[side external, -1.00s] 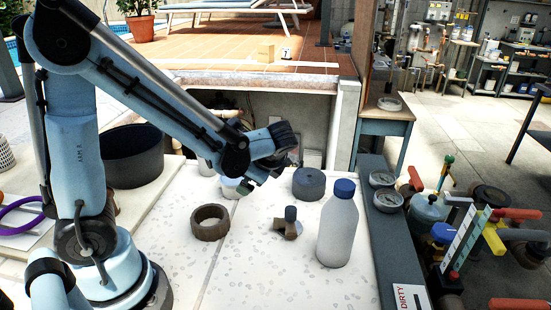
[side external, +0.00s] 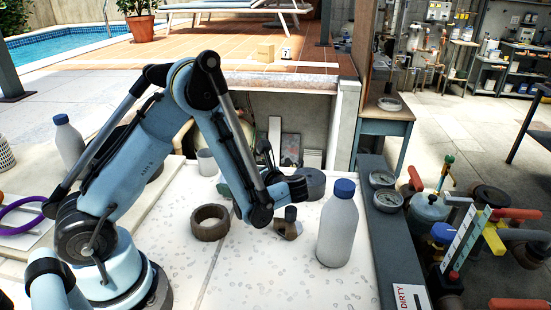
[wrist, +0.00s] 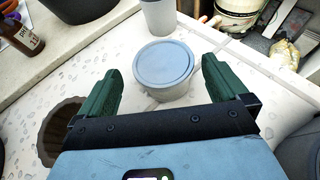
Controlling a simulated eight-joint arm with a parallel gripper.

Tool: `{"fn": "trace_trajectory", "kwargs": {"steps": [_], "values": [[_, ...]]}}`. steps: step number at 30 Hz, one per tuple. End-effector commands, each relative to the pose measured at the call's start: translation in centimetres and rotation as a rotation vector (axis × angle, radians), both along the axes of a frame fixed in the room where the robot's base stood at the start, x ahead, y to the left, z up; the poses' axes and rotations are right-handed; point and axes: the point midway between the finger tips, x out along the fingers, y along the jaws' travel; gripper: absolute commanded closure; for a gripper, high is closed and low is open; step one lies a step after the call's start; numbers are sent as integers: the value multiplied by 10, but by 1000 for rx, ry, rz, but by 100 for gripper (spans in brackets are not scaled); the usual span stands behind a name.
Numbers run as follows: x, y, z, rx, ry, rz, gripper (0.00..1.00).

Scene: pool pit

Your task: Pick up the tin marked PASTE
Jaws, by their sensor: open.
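A round tin (wrist: 164,68) with a blue-grey lid and pale side stands upright in the wrist view. No lettering on it is visible from here, so I cannot tell whether it is marked PASTE. My gripper (wrist: 160,65) is open, with one green finger on each side of the tin. A gap shows between the tin and each finger, and nothing is held. In the side external view my arm hides most of this tin and the fingers; a pale bit of the tin (side external: 224,188) shows left of the forearm.
A pale cup (wrist: 158,17) stands just behind the tin. A brown ring (side external: 210,222) lies to the left. A pipe fitting (side external: 288,226), a blue-capped bottle (side external: 338,228) and a dark grey round tin (side external: 314,183) are to the right. The front of the worktop is clear.

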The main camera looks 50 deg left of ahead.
Motion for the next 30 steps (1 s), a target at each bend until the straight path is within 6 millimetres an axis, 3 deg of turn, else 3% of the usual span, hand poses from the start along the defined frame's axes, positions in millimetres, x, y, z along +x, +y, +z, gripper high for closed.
{"fn": "trace_trajectory", "kwargs": {"steps": [7,17,27,30], "values": [[-1,32,-13,-1,-1,3,0],[-2,38,-15,-1,-1,0,0],[-1,38,-15,-2,-1,0,52],[-1,38,-15,-1,-1,-1,53]]}}
